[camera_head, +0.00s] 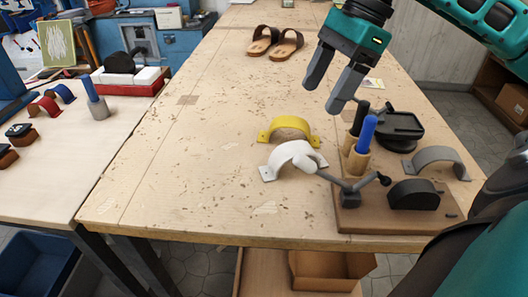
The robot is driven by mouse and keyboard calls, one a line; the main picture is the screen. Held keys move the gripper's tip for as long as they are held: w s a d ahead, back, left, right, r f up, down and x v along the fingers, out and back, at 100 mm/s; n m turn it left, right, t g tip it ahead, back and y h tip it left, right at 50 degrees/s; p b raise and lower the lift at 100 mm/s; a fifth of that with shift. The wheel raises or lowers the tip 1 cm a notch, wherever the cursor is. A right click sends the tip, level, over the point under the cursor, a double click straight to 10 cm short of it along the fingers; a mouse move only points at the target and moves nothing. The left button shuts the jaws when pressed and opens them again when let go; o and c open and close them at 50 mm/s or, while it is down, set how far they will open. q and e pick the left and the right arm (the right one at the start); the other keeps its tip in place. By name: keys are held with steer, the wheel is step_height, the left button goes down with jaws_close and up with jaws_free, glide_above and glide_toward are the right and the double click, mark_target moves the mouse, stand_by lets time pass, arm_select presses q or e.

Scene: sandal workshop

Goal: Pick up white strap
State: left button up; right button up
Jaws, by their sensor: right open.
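The white strap (290,154) is a curved arch lying on the wooden workbench (200,150), just in front of the yellow strap (284,126). Its right end lies close to a grey rod of the fixture, and I cannot tell whether they touch. My right gripper (320,98) is open and empty, with its two grey fingers pointing down. It is above the bench, beyond and to the right of both straps. My left gripper is not in view.
Brown sandals (275,42) lie at the back. The bench's left half is clear apart from shavings.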

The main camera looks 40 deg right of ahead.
glide_above(296, 148)
steer(key=d, duration=0.2)
steer(key=f, duration=0.6)
steer(key=shift+s+f+b, duration=0.1)
steer(key=shift+s+b, duration=0.15)
steer(key=shift+b, duration=0.15)
steer(key=shift+x, duration=3.05)
steer(key=shift+s+d, duration=0.1)
steer(key=shift+d, duration=0.05)
steer(key=shift+c, duration=0.2)
steer(key=c, duration=1.1)
step_height(296, 148, up, 20)
steer(key=p, duration=0.5)
